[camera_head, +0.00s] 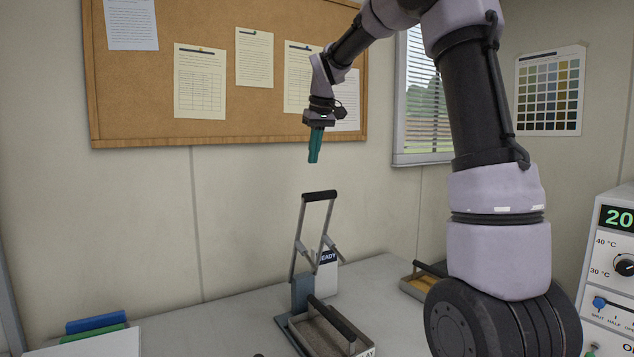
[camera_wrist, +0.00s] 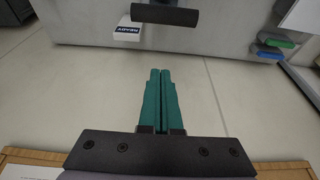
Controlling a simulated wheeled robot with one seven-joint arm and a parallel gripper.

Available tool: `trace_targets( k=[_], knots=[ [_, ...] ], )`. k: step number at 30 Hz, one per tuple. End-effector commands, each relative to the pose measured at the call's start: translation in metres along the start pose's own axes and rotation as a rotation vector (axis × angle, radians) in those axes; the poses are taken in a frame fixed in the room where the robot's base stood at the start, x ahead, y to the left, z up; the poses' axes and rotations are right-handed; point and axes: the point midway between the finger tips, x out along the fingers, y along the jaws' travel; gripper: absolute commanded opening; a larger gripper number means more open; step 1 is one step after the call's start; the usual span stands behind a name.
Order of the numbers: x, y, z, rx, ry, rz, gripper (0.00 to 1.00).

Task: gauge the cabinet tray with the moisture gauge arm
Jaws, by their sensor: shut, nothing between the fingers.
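The moisture gauge arm (camera_head: 328,225) stands raised on the bench, its two grey links topped by a black handle bar (camera_head: 319,195). The bar also shows at the top of the wrist view (camera_wrist: 165,15). A tray with a black handle (camera_head: 318,334) sits at the gauge's base; its label is cut off and ends in "LAY". A second tray (camera_head: 422,289) lies further right, partly hidden by my arm. I cannot tell which is the cabinet tray. My gripper (camera_head: 313,158), with teal fingers, points down above the handle bar, apart from it, shut and empty.
A white cabinet with dials and a display (camera_head: 612,262) is at the right edge. A corkboard (camera_head: 215,75) hangs on the wall behind my gripper.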

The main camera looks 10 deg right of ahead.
Motion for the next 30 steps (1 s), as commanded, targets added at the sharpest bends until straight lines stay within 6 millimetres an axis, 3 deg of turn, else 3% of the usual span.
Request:
trace_targets(
  k=[8,15,30],
  knots=[
    [0.06,-0.001,0.001,-0.001,-0.004,-0.002,0.0],
    [0.064,0.0,0.033,0.0,-0.002,0.0,0.0],
    [0.066,0.0,0.04,0.0,0.001,0.0,0.0]
  ],
)
